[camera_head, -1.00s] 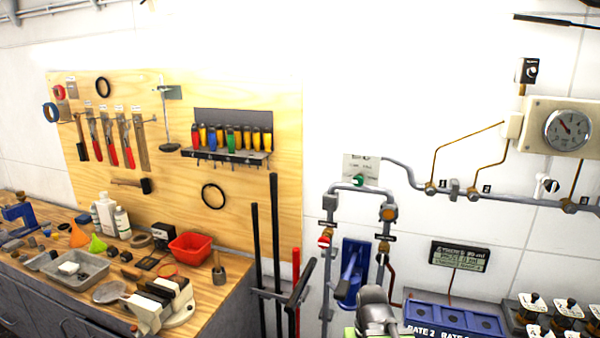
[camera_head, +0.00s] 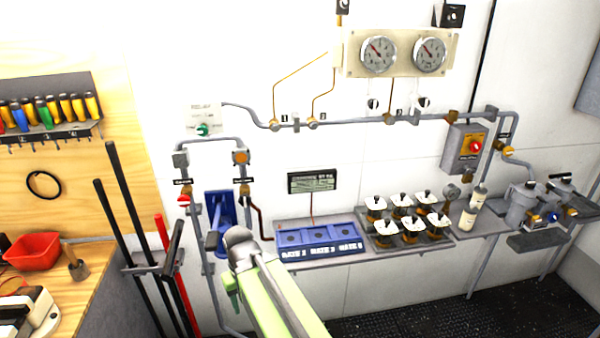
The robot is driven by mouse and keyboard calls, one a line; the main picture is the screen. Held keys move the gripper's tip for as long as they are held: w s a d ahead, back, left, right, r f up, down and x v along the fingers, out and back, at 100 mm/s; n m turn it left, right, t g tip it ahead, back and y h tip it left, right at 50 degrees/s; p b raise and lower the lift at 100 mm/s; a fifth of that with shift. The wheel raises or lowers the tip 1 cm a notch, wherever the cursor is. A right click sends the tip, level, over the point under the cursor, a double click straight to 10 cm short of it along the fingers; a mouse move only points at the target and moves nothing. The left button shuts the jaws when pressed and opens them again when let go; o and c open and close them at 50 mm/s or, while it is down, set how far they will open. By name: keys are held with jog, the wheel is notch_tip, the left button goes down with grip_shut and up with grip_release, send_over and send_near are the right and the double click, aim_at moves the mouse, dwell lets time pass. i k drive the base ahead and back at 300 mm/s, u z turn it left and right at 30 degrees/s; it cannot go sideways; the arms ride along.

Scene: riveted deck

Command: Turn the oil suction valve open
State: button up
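I cannot tell which valve is the oil suction valve, as the small pipe labels are too small to read. A red-handled valve (camera_head: 183,200) sits on the left vertical pipe, and an orange round fitting (camera_head: 240,157) sits on the pipe to its right. A green-knobbed valve (camera_head: 203,130) is under a white plate above them. At the right are a yellow-orange valve (camera_head: 508,151) and blue and yellow knobs (camera_head: 553,216) on grey canisters. My pale green and grey arm (camera_head: 272,298) rises from the bottom centre in front of the pipes. No gripper fingers show.
A blue lever pump (camera_head: 219,208) is on the wall behind my arm. A shelf holds a blue tray (camera_head: 318,252) and several white-topped pots (camera_head: 402,214). Upright bars (camera_head: 122,215) stand at left. Dark floor shows bottom right.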

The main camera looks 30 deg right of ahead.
aim_at(182, 200)
jog(key=u, duration=1.15)
jog(key=k, duration=0.75)
jog(key=u, duration=0.6)
jog(key=i, duration=1)
